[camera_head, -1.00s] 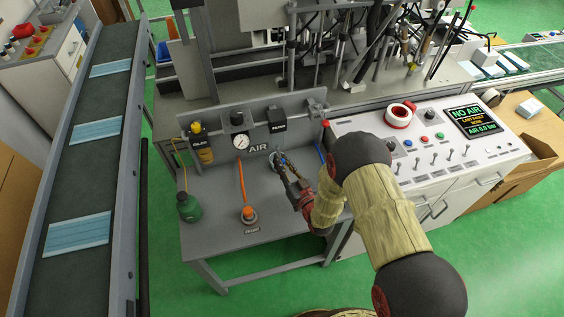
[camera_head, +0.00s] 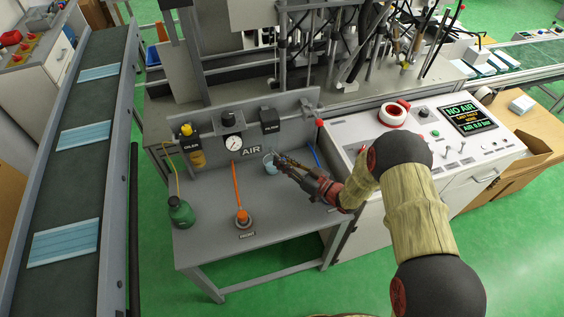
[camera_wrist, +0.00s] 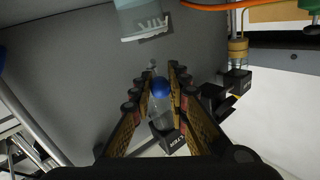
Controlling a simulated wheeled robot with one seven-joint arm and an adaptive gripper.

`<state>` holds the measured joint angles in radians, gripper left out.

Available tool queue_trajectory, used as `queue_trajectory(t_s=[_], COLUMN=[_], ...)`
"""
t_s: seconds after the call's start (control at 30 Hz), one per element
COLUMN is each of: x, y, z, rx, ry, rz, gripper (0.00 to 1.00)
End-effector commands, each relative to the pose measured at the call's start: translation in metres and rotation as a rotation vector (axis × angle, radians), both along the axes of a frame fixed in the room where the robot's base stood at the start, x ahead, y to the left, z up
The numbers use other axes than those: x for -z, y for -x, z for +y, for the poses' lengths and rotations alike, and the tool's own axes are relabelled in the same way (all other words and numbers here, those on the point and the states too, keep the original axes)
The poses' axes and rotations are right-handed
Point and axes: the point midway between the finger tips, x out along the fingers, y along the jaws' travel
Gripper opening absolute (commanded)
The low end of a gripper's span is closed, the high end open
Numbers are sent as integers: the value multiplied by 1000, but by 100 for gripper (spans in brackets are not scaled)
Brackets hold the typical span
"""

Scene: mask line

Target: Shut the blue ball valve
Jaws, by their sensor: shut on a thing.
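My gripper (camera_head: 278,161) is over the grey bench below the filter block (camera_head: 270,121). In the wrist view the fingers (camera_wrist: 157,76) close around a clear bowl with a round blue end (camera_wrist: 160,89), beside the upside-down filter label. The exact contact is hard to see. A slim blue lever (camera_head: 316,156) slants on the panel to the right of the gripper, apart from it; a blue edge at the left of the wrist view may be the same lever. A pale translucent cup (camera_head: 269,164) is just left of the fingertips; it also shows in the wrist view (camera_wrist: 138,14).
A gauge (camera_head: 232,145) and oiler (camera_head: 195,158) are on the panel. The console screen (camera_head: 465,114) reads NO AIR. The bench front is mostly clear.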

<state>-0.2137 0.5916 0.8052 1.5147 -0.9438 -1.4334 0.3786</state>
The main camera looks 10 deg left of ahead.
Motion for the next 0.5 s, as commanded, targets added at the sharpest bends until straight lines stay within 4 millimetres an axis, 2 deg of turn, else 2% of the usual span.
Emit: queue_trajectory(t_s=[0.1,0.13,0.5], x=[-2,-2,-1], y=[-2,-1,0], z=[0,0,0], rx=[2,3,2], ry=[-2,-2,-1], rz=[-4,-4,-2], gripper=[0,17,35])
